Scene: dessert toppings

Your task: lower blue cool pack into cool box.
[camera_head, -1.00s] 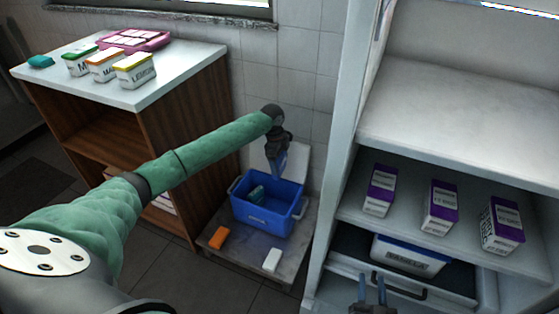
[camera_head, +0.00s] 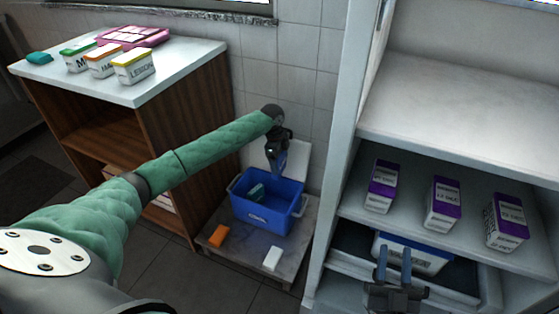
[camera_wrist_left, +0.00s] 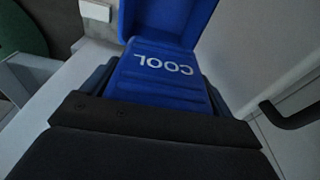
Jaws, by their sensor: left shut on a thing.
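The blue cool pack (camera_wrist_left: 158,72), lettered COOL, is in my left gripper (camera_head: 279,165). In the left wrist view the pack lies between the dark fingers. In the head view it is small and mostly hidden by the gripper. The blue cool box (camera_head: 264,220) stands open on a low stand, and its blue wall also shows in the left wrist view (camera_wrist_left: 172,18). My left gripper is above the back of the box; I cannot tell the exact gap. My right gripper (camera_head: 394,252) is open and empty in front of the drawer at the lower right.
A teal item (camera_head: 257,193) lies inside the box. An orange block (camera_head: 218,236) and a white block (camera_head: 272,259) lie in front of it on the stand (camera_head: 245,253). A white panel (camera_head: 297,156) rises behind it. Purple-and-white cartons (camera_head: 443,203) stand on the right shelf.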

